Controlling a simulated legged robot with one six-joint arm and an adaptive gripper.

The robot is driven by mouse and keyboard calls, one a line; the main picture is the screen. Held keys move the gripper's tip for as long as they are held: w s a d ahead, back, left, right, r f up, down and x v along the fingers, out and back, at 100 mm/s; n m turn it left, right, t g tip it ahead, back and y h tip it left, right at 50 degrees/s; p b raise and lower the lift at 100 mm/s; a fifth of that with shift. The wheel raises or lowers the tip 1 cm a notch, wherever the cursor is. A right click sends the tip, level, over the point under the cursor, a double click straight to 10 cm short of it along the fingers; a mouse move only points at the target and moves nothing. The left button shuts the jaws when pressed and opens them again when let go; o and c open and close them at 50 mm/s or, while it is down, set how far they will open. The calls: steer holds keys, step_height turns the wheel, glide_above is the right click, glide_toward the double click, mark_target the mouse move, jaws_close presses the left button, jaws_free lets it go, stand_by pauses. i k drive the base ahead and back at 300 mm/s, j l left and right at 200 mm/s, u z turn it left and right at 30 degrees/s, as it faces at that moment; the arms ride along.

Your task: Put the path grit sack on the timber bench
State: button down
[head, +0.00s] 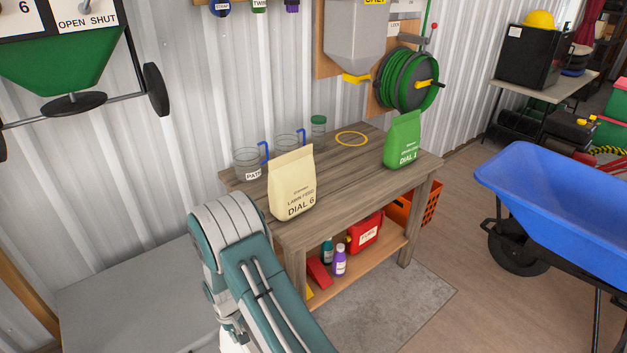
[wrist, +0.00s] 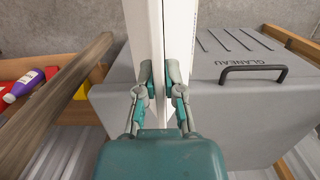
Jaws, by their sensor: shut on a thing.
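The timber bench (head: 340,172) stands against the corrugated wall in the head view; its edge (wrist: 52,92) shows at the left of the wrist view. My gripper (wrist: 160,88) is shut on a pale, white thing (wrist: 142,32) seen edge-on, likely the path grit sack; no label on it can be read. It is held beside the bench, above or near a grey chest. In the head view my arm hides the gripper, and only a white patch (head: 233,341) shows under it.
A cream lawn feed sack (head: 291,180) stands at the bench's front left, a green sack (head: 403,142) at its right end. Jugs (head: 247,163), a green-lidded jar (head: 318,131) and a yellow ring (head: 351,139) are behind. Bare top lies between the sacks. The grey chest (wrist: 235,100) has a handle.

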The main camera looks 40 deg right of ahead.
mark_target(347, 172)
steer(key=k+l, duration=0.1)
steer(key=l, duration=0.7)
steer(key=k+l, duration=0.1)
steer(key=l, duration=1.5)
steer(key=k, duration=0.05)
